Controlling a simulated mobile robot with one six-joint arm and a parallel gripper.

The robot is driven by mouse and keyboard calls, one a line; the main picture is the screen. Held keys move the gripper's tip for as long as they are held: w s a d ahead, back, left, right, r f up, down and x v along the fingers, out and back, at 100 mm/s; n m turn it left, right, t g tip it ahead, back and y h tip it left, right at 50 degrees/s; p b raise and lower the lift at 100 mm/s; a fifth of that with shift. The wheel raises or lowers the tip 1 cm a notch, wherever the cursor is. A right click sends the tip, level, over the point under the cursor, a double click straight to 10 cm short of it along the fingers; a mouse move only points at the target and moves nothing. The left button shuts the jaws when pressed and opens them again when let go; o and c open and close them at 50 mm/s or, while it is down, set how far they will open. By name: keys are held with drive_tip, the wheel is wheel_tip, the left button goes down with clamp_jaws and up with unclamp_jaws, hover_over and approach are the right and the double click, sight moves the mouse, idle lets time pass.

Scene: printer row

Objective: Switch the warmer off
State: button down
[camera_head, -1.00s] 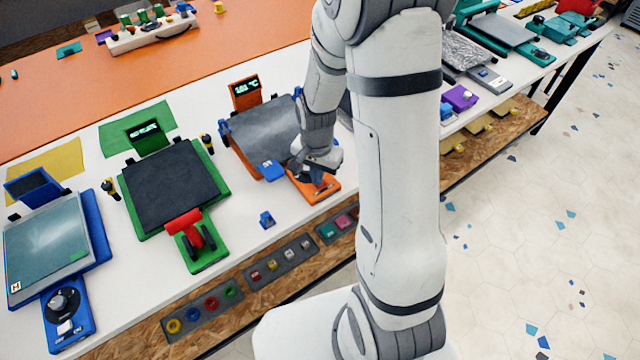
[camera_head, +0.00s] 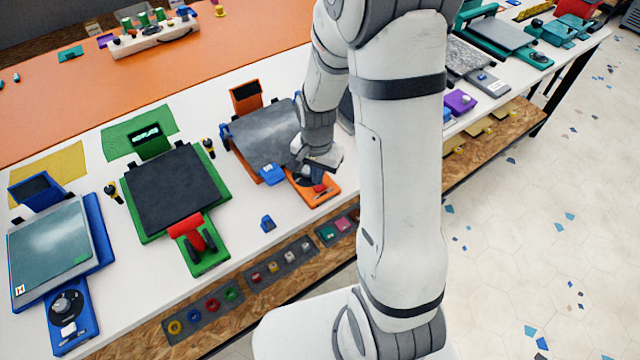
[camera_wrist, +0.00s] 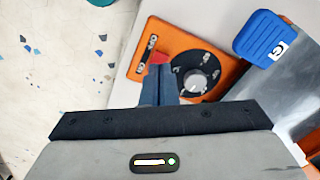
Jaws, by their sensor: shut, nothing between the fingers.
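The orange warmer has a grey plate (camera_head: 265,135), a dark display (camera_head: 246,97) at its back and an orange control panel (camera_head: 328,192) at its front. The wrist view shows this panel (camera_wrist: 145,72) with a black dial (camera_wrist: 197,76) and a small red part (camera_wrist: 158,58), apparently a switch lever. My gripper (camera_wrist: 158,92) is shut and empty, its fingertips at or just beside the red part; contact cannot be told. In the head view my gripper (camera_head: 314,178) is over the panel and partly hides it.
A blue block (camera_wrist: 265,38) marked G sits at the plate's corner. To the left stand a green warmer (camera_head: 170,185) with a lit display and red lever, and a blue one (camera_head: 50,250). A small blue object (camera_head: 267,223) lies on the white table.

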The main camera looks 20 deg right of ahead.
drive_tip(key=shift+r+p, duration=1.3)
drive_tip(key=shift+r, duration=0.85)
wheel_tip(320, 180, up, 13)
drive_tip(key=n+t, duration=0.2)
drive_tip(key=n, duration=0.2)
hover_over(317, 188)
drive_tip(key=s, duration=0.6)
drive_tip(key=s+r+n+t, duration=0.1)
drive_tip(key=s+r+n, duration=0.3)
drive_tip(key=s+r, duration=0.2)
drive_tip(key=shift+s+r, duration=0.3)
drive_tip(key=shift+s, duration=0.95)
